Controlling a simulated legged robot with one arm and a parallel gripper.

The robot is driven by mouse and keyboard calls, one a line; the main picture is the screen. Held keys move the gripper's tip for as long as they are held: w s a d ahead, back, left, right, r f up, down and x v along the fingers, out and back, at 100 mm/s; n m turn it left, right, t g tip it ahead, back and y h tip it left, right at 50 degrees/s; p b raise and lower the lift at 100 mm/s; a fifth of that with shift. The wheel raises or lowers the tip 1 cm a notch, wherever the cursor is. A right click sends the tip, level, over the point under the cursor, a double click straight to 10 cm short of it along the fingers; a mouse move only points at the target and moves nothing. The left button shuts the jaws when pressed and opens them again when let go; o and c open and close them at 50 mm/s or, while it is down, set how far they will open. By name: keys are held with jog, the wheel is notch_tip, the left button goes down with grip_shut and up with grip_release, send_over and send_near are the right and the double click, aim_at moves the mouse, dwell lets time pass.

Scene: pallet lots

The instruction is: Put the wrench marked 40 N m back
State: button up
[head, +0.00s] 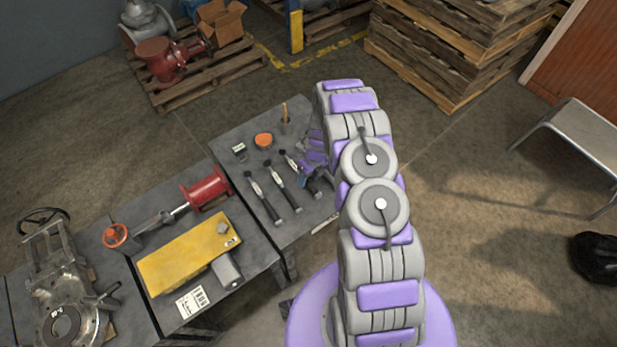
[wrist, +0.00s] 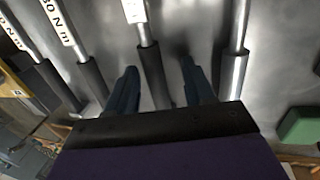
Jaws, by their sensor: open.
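Several torque wrenches lie side by side on a grey steel table (head: 228,137). In the head view I see a left wrench (head: 262,197), a middle wrench (head: 283,187) and a right one (head: 296,165) partly covered by my arm. In the wrist view, labels ending in "N m" show on the two leftmost wrenches (wrist: 15,35) (wrist: 58,22). I cannot read a 40 N m mark. My gripper (wrist: 158,68) is open, its blue fingers on either side of a dark handle (wrist: 152,78); contact is not clear. Another wrench (wrist: 237,55) lies right of the fingers.
An orange round item (head: 263,140), a small dark device (head: 239,151) and an upright tool (head: 285,116) stand behind the wrenches. A yellow block (head: 185,256) and red flanged part (head: 206,190) occupy the neighbouring table. A green object (wrist: 300,128) lies right of my gripper.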

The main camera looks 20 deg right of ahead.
jog(key=shift+a, duration=0.3)
jog(key=shift+r, duration=0.35)
jog(key=s+p+v, duration=0.1)
jog(key=p+v, duration=0.1)
jog(key=v, duration=1.5)
jog(key=s+a+r+n+b, duration=0.1)
jog(key=s+a+r+n, duration=0.2)
jog(key=r+n, duration=0.55)
jog(key=s+a+r+n+g+h+b, duration=0.1)
jog(key=s+a+r+n, duration=0.2)
jog(key=s+r+n, duration=0.55)
jog(key=s+a+r+n+h+b, duration=0.1)
jog(key=s+a+r+n, duration=0.2)
jog(key=s+r+n, duration=0.55)
jog(key=s+r+n+b, duration=0.1)
jog(key=s+n, duration=0.6)
jog(key=s, duration=1.1)
jog(key=shift+r+h, duration=0.3)
jog(key=shift+r, duration=0.15)
